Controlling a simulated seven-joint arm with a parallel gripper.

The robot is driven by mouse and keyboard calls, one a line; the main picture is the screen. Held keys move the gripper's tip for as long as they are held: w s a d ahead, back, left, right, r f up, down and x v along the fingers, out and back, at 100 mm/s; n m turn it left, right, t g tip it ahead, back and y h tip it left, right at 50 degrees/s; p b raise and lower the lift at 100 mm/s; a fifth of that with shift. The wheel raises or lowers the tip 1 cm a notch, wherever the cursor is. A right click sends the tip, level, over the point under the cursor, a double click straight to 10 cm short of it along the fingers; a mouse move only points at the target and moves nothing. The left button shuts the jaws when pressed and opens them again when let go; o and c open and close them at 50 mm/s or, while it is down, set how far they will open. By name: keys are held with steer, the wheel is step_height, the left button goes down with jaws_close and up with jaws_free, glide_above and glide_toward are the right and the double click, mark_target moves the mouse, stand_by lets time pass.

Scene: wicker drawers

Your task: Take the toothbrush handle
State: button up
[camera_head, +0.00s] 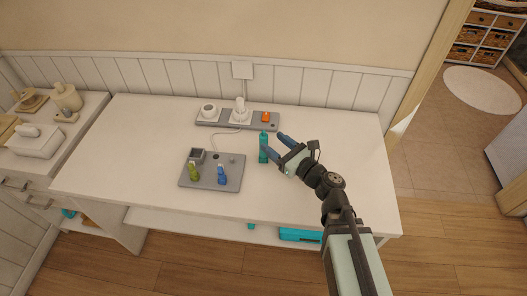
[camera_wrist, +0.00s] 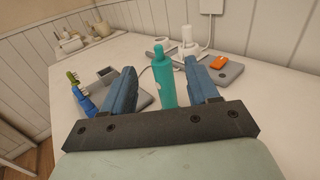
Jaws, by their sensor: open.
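A slim white upright piece (camera_head: 240,112), which looks like the toothbrush handle, stands on the long grey tray (camera_head: 205,124) at the back of the white table. It also shows behind my gripper in the wrist view (camera_wrist: 187,37). My gripper (camera_head: 275,144) is open, its blue fingers low over the table, to the right in front of that tray. A teal upright bottle (camera_head: 263,140) shows between the fingers in the wrist view (camera_wrist: 164,80). I cannot tell whether a finger touches it.
A nearer grey tray (camera_head: 208,183) holds a square grey cup (camera_head: 197,156), a green item (camera_head: 193,173) and a blue item (camera_head: 221,175). A white cup (camera_head: 209,110) and an orange block (camera_head: 266,117) are on the back tray. The table's right side is clear.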

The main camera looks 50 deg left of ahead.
mark_target(260, 136)
step_height(260, 136, down, 2)
steer(key=shift+f, duration=0.1)
steer(key=shift+s+a, duration=0.15)
steer(key=shift+a, duration=1.75)
steer(key=shift+s+a, duration=0.15)
steer(key=shift+a, duration=1.75)
jaws_close()
